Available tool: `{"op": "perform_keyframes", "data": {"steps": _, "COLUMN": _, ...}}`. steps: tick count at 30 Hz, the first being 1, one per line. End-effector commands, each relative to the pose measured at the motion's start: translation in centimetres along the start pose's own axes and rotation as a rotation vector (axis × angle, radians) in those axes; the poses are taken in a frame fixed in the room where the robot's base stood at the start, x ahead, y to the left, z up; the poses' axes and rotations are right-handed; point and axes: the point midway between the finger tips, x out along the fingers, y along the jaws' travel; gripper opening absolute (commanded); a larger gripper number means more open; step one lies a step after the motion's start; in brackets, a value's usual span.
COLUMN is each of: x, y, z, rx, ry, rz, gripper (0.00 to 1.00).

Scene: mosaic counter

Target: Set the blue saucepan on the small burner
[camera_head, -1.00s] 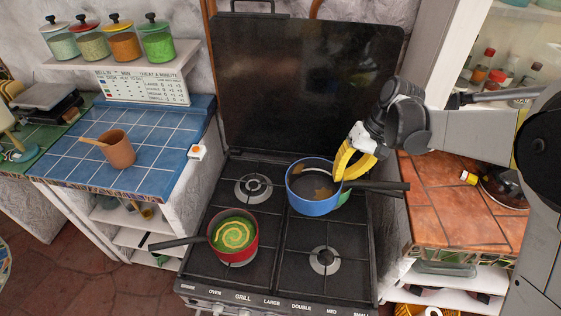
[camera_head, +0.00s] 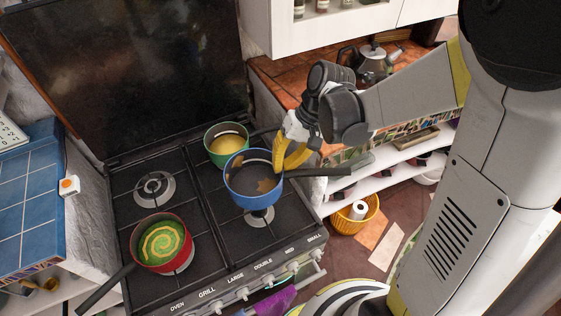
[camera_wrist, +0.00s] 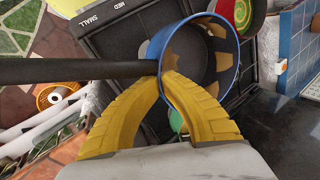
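The blue saucepan (camera_head: 252,190) has a dark handle pointing right in the head view. It hangs over the right side of the hob, partly in front of the front-right burner (camera_head: 259,217). The height of its base above the hob is hard to tell. My gripper (camera_head: 282,163) is shut on the saucepan where the handle meets the rim. In the wrist view, its yellow fingers (camera_wrist: 168,84) close there, and the blue saucepan (camera_wrist: 226,90) appears about level.
A green pan (camera_head: 227,143) stands at the back right, close behind the blue saucepan. A red saucepan (camera_head: 161,243) with green contents stands at the front left. The back-left burner (camera_head: 154,188) is bare. A counter (camera_head: 272,84) and shelves lie to the right.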

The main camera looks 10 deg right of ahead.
Motion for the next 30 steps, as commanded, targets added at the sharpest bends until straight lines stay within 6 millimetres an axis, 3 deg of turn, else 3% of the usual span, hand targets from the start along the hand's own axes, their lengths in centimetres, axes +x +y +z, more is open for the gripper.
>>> {"op": "perform_keyframes", "data": {"steps": 18, "x": 7.3, "y": 3.0, "z": -0.3, "rx": -0.001, "ry": -0.001, "rz": -0.001, "gripper": 0.0}}
{"op": "perform_keyframes", "data": {"steps": 30, "x": 9.9, "y": 4.2, "z": -0.5, "rx": -0.001, "ry": -0.001, "rz": -0.001, "gripper": 0.0}}
